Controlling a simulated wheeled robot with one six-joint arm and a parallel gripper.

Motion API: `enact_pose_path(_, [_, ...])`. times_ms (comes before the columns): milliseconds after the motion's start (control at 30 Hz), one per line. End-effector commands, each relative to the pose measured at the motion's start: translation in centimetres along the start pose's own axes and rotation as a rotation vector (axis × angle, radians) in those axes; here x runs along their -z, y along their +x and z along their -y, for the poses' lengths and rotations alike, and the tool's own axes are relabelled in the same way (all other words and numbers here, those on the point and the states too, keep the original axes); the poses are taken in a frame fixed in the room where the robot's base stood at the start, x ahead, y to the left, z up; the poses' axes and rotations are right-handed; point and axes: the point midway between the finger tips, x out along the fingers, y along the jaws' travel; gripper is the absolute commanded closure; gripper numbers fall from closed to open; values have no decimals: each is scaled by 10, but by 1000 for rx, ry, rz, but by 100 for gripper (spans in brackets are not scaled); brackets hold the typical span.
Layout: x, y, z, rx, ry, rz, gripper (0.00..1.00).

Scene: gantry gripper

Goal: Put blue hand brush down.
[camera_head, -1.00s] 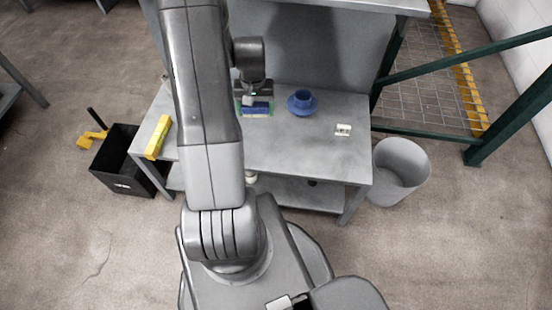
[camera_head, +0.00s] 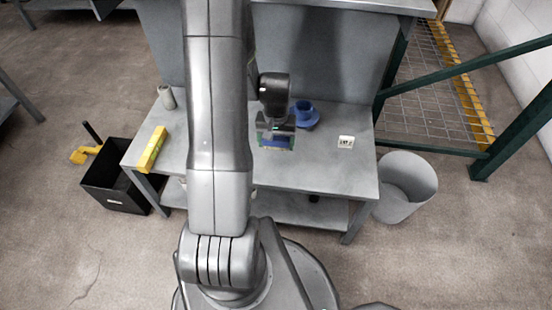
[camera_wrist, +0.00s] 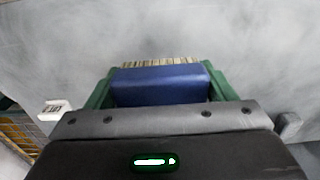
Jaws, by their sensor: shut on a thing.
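The blue hand brush (camera_wrist: 160,85) is between the green fingers of my gripper (camera_wrist: 158,88) in the wrist view, with its pale bristles showing beyond the blue body. My gripper is shut on it. In the head view the brush (camera_head: 276,143) hangs under my gripper (camera_head: 275,138), over the middle of the grey workbench top (camera_head: 300,170). I cannot tell whether the brush touches the bench surface.
A blue round piece (camera_head: 305,114) stands behind and right of my gripper. A small white box (camera_head: 346,142) lies farther right, a yellow block (camera_head: 153,148) at the left. A grey cylinder (camera_head: 166,98) stands back left. The front middle of the bench is clear.

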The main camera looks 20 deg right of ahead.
Motion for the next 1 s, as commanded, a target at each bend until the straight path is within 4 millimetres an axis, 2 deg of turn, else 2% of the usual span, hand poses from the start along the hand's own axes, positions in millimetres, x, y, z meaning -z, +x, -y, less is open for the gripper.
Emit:
enact_pose_path(33, [-1,13,0,0,0,4,60])
enact_pose_path(333, [-1,58,0,0,0,3,60])
enact_pose_path(533, [0,70,0,0,0,0,60])
enact_pose_path(1000, [0,76,0,0,0,0,60])
